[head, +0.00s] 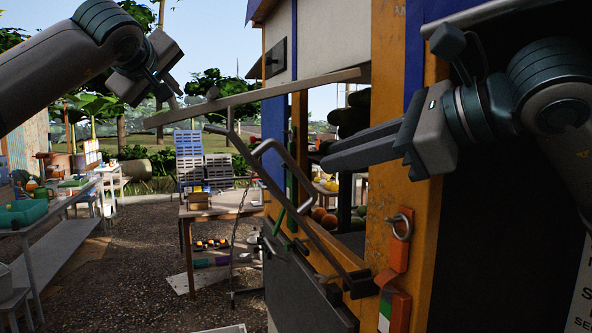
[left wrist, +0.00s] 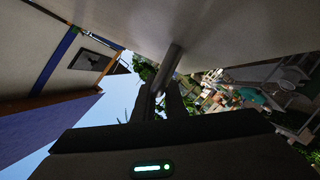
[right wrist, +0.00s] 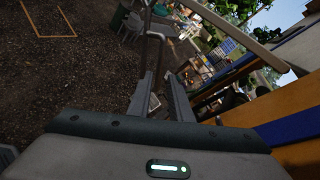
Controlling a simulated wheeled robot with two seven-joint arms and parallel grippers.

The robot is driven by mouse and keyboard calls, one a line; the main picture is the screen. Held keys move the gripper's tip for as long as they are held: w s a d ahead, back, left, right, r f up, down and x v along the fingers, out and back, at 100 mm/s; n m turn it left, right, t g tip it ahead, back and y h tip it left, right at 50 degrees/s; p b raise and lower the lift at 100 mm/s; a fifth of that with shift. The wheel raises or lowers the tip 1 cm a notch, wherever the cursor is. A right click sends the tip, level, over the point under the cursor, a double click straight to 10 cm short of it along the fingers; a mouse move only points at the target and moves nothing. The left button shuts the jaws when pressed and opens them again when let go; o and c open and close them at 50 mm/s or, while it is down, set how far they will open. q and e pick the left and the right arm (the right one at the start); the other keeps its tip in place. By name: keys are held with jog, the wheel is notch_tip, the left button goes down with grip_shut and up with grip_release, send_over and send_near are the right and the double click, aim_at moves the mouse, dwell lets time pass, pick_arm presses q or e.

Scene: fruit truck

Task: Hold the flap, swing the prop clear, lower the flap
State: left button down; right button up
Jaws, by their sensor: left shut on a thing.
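The flap (head: 262,96) is a long pale board, raised and nearly edge-on at the stall window; its broad face fills the top of the left wrist view (left wrist: 220,30). My left gripper (head: 174,88) is at the flap's outer end, shut on a grey rod-like handle (left wrist: 172,62) on the flap. The prop (head: 305,222), a dark metal bar with a bent grip, slants from the stall's lower frame up to the flap's underside. My right gripper (head: 340,155) is open and empty, right of the prop's upper part. The right wrist view shows the prop (right wrist: 157,55) beyond its parted fingers.
An orange post (head: 398,150) with a metal ring and red bracket (head: 399,232) stands close below my right arm. Fruit lies behind the window opening. A wooden table (head: 228,205) and a bench (head: 60,212) stand further back; gravel between them is free.

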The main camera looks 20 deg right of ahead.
aim_at(298, 169)
jog(key=x, duration=1)
jog(key=shift+s, duration=0.1)
grip_shut()
